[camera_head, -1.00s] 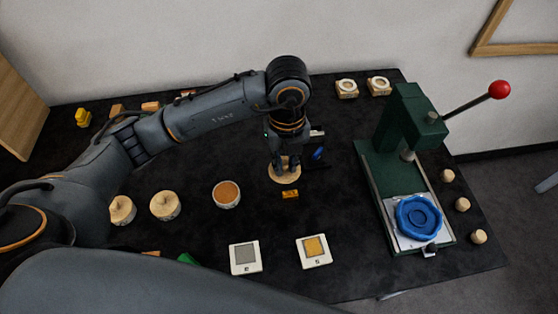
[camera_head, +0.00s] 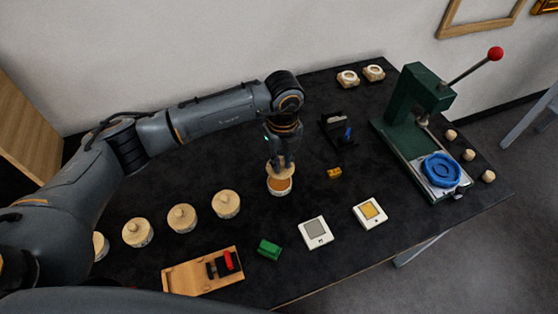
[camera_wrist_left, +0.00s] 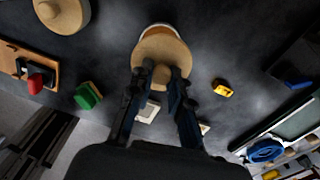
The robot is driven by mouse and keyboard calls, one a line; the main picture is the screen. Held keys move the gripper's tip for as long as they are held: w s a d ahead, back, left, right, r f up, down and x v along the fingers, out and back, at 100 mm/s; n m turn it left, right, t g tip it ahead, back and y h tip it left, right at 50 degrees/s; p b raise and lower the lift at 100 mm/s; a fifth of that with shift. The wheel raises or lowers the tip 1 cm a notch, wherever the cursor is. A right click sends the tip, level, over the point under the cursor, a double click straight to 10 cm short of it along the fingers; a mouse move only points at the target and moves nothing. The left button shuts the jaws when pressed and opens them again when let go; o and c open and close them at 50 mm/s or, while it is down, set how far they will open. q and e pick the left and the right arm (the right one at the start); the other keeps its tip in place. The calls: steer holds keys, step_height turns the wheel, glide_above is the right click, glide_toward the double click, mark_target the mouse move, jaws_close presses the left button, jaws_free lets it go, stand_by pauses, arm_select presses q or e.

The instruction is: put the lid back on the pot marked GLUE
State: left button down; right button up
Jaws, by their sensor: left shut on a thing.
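An open pot (camera_head: 280,188) with orange-brown contents stands at the right end of a row of pots; any marking on it is unreadable. My left gripper (camera_head: 282,163) is shut on a round wooden lid (camera_head: 273,172) and holds it over the far part of this pot. The contents still show at the near side. In the left wrist view the lid (camera_wrist_left: 163,47) hangs from the fingertips (camera_wrist_left: 162,78) by its knob, and the pale pot rim (camera_wrist_left: 153,29) shows past its edge. Whether lid and rim touch, I cannot tell. My right gripper is not in view.
Lidded pots (camera_head: 226,204) stand in a row to the left. A wooden board (camera_head: 190,279), a green block (camera_head: 269,248) and two white-framed tiles (camera_head: 315,232) lie nearer. A yellow block (camera_head: 334,173), a dark holder (camera_head: 338,131) and a green press (camera_head: 403,115) are to the right.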

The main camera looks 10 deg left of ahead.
arm_select(q)
steer(key=shift+f, duration=0.55)
steer(key=shift+a+f+b, duration=0.1)
steer(key=shift+f+b, duration=0.6)
steer(key=shift+f, duration=0.05)
step_height(320, 180, down, 2)
steer(key=shift+s+f+b, duration=0.1)
steer(key=shift+f+b, duration=0.1)
steer(key=shift+b, duration=0.65)
steer(key=shift+f, duration=0.35)
steer(key=shift+b, duration=0.3)
steer(key=shift+f+b, duration=0.15)
steer(key=shift+b, duration=0.3)
